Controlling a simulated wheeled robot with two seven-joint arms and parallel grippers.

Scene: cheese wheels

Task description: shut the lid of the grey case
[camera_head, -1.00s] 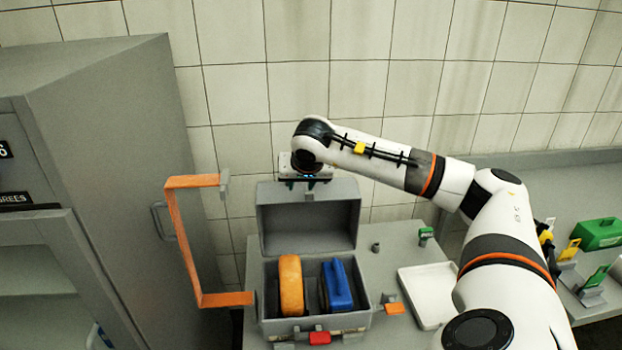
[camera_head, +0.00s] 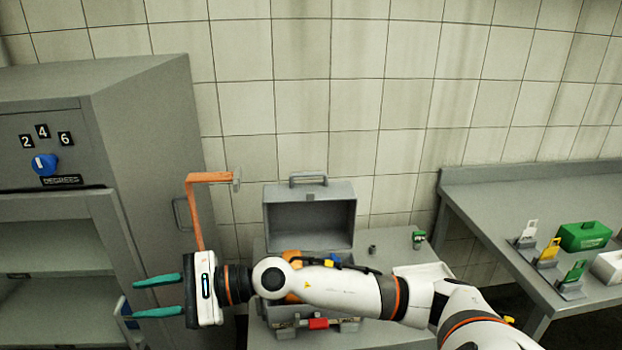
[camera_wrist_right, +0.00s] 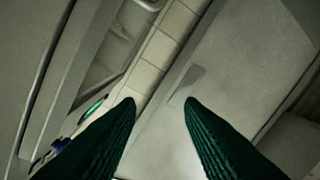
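The grey case (camera_head: 270,250) stands on the grey table. Its lid (camera_head: 312,216) is raised open at the back, with a handle on top. A red latch (camera_head: 318,323) shows at the front. My right arm crosses in front of the case and hides much of its inside; part of an orange wheel (camera_head: 291,257) shows. My right gripper (camera_head: 135,297) is left of the case, by the grey cabinet, pointing left. Its teal fingers are apart and empty; they also show apart in the right wrist view (camera_wrist_right: 160,103). My left gripper is not in view.
The grey cabinet (camera_head: 150,130) stands close on the left, with a blue knob (camera_head: 45,164). An orange bracket (camera_head: 196,225) rises between cabinet and case. A side bench (camera_head: 480,215) holds a green box (camera_head: 584,236).

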